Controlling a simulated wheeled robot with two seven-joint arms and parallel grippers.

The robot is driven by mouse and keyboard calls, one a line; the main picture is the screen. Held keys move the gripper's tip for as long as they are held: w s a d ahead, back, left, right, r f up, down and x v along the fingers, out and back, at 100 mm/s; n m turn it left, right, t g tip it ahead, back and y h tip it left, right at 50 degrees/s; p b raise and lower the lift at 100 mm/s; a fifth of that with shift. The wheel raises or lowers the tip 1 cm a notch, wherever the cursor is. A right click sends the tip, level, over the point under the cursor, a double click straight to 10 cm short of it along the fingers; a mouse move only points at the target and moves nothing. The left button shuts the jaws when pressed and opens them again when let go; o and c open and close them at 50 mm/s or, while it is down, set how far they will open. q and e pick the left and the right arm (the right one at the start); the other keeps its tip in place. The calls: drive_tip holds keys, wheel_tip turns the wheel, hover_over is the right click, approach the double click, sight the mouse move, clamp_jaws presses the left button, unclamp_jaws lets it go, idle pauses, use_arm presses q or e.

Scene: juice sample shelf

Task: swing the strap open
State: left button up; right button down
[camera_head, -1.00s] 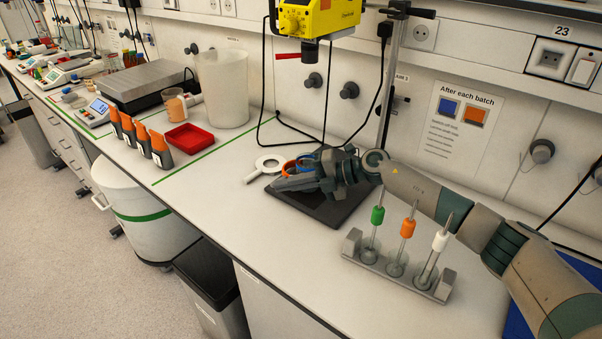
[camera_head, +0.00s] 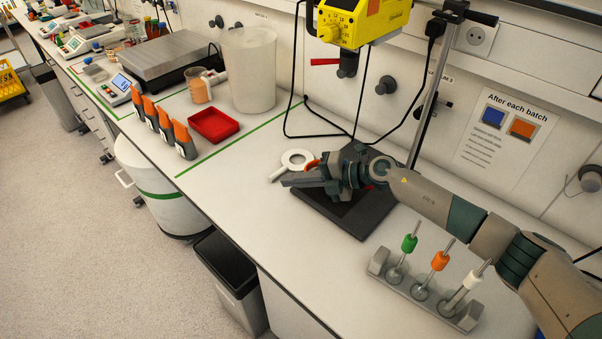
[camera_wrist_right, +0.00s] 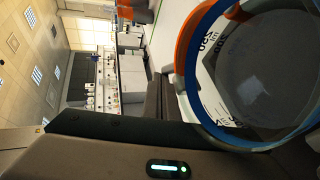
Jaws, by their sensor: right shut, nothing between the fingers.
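My right gripper (camera_head: 290,181) reaches in from the right and is shut, with its fingers pointing left over the black base plate (camera_head: 350,219) of the stand. An orange band (camera_head: 312,165) shows just behind it in the head view. In the right wrist view, a clear round vessel with a blue rim (camera_wrist_right: 197,85) and printed markings is very close at the right, with an orange band (camera_wrist_right: 183,45) beside it. The gripper hides most of the vessel in the head view. I cannot tell which part is the strap, or whether the fingers touch it. My left gripper is out of view.
A white ring with a handle (camera_head: 297,159) lies behind the gripper. A yellow motor head (camera_head: 362,20) hangs above. A rack with green, orange and white-topped rods (camera_head: 425,292) stands in front of my right arm. A red tray (camera_head: 213,124) is at left; bench between is clear.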

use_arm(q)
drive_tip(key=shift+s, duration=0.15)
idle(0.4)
